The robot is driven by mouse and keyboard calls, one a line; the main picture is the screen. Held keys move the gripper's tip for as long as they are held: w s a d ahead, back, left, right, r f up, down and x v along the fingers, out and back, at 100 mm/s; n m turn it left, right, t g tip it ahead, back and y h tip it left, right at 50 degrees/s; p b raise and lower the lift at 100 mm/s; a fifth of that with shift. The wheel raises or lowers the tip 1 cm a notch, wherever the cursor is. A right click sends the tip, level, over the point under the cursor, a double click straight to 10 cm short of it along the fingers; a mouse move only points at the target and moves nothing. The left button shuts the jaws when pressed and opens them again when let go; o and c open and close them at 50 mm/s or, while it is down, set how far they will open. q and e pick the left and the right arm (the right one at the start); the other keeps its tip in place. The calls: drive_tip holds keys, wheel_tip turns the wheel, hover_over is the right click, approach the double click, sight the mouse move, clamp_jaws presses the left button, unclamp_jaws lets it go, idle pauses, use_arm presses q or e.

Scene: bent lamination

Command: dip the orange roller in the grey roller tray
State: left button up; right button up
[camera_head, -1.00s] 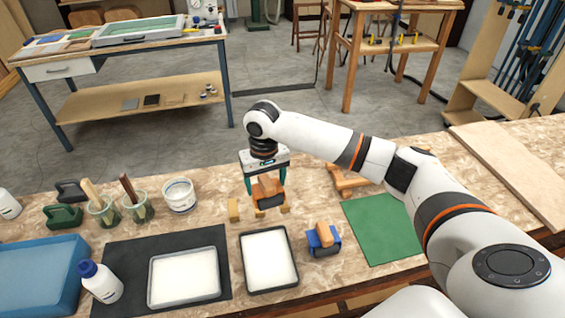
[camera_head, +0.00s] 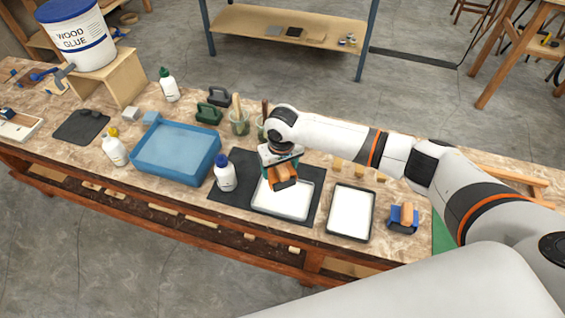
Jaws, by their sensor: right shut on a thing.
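My right gripper (camera_head: 281,167) is shut on the orange roller (camera_head: 286,183). It holds the roller over the back part of the grey-rimmed roller tray (camera_head: 282,212), which is filled with white and lies on a black mat (camera_head: 232,208). I cannot tell whether the roller touches the white. The gripper and roller hide part of the tray's far side. My left gripper is not in view.
A dark-rimmed tray of white (camera_head: 350,213) and a blue holder with an orange-tan top (camera_head: 403,217) stand to the right. A blue-capped bottle (camera_head: 224,174) stands close left of the grey tray, beside a blue bin (camera_head: 176,150). Brush pots (camera_head: 240,124) stand behind.

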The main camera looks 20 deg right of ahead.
drive_tip(key=shift+f+b, duration=0.7)
drive_tip(key=shift+f, duration=0.1)
wheel_tip(320, 180, down, 3)
drive_tip(key=b, duration=0.3)
drive_tip(key=shift+r, duration=0.15)
drive_tip(key=shift+f+b, duration=0.4)
drive_tip(key=shift+f, duration=0.6)
drive_tip(key=shift+r, duration=0.1)
wheel_tip(320, 180, up, 6)
drive_tip(key=p, duration=0.7)
drive_tip(key=shift+r+p, duration=0.1)
drive_tip(key=shift+p, duration=0.2)
